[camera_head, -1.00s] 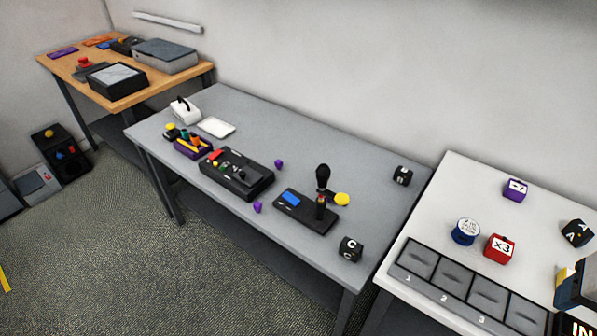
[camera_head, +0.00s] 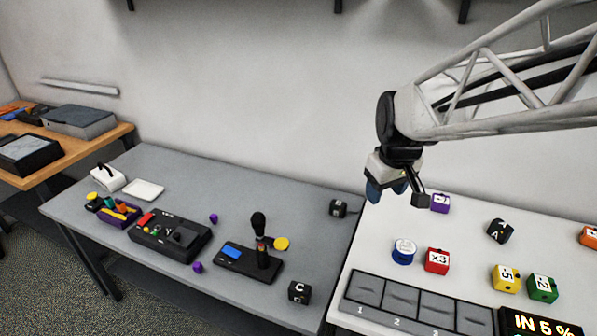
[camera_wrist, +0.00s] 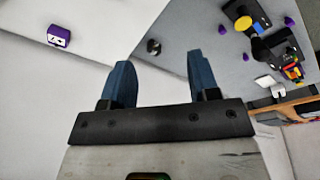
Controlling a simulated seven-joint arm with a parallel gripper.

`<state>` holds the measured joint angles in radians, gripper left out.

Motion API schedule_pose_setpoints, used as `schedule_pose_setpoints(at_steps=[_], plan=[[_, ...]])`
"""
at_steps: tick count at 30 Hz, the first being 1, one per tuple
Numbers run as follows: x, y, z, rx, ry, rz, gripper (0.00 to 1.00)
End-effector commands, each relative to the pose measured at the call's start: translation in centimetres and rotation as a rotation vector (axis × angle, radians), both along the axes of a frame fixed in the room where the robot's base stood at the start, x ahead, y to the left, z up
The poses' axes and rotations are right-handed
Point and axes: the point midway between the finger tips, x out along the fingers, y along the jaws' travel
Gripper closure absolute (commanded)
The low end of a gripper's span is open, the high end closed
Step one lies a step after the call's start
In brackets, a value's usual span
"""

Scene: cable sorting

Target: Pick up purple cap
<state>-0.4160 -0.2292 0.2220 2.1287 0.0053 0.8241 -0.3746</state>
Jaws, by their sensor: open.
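Two small purple caps stand apart on the grey table. One cap (camera_head: 213,218) is behind the black control box's right end, and the other cap (camera_head: 197,267) is near the table's front edge. Two small purple pieces also show in the wrist view, one at the upper right (camera_wrist: 289,21) and one nearer the middle (camera_wrist: 222,29).
A black control box (camera_head: 170,238) and a joystick on a black base (camera_head: 250,264) stand near the caps. A yellow disc (camera_head: 281,244) and black cubes (camera_head: 299,292) are to the right. The white table (camera_head: 345,255) holds coloured blocks and a numbered tray.

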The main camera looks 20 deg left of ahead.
Motion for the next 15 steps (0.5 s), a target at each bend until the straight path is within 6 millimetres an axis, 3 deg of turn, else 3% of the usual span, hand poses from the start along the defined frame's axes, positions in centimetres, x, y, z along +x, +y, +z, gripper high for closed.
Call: schedule_pose_setpoints(at_steps=[1,6,15], plan=[[0.8,1.9,-0.6,-0.004,0.003,0.042,0.45],[2.8,7.8,-2.3,-0.017,0.003,0.177,0.45],[4.7,19.0,-6.4,-0.036,0.002,0.414,0.45]])
